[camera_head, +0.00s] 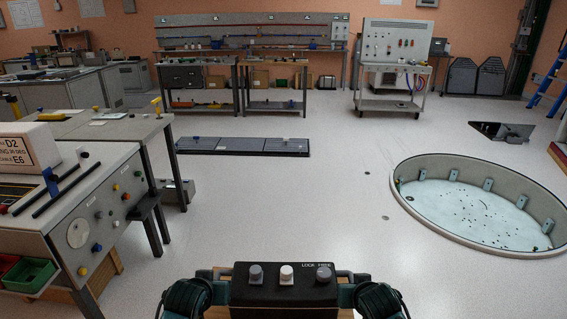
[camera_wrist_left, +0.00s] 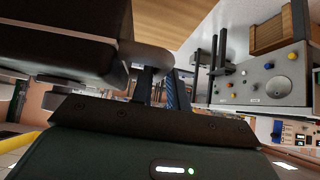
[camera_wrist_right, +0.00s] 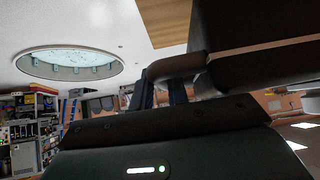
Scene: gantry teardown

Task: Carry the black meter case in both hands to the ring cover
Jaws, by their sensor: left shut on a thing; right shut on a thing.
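The black meter case (camera_head: 284,290) is at the bottom centre of the head view, held level in front of me, with three knobs and the words "LOCK FREE" on top. My left gripper (camera_wrist_left: 160,85) is shut on the handle at its left end. My right gripper (camera_wrist_right: 162,92) is shut on the handle at its right end. The case also fills the top left of the left wrist view (camera_wrist_left: 60,45) and the top right of the right wrist view (camera_wrist_right: 260,50). A large round ring (camera_head: 447,241) with a pale speckled floor inside lies at the right, apart from the case.
A control desk (camera_head: 95,215) and a grey table (camera_head: 115,128) stand close at the left. Dark flat panels (camera_head: 243,146) lie on the floor ahead. A dark floor opening (camera_head: 500,131) is at the far right. A wheeled panel cart (camera_head: 393,105) and benches stand at the back. The middle floor is clear.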

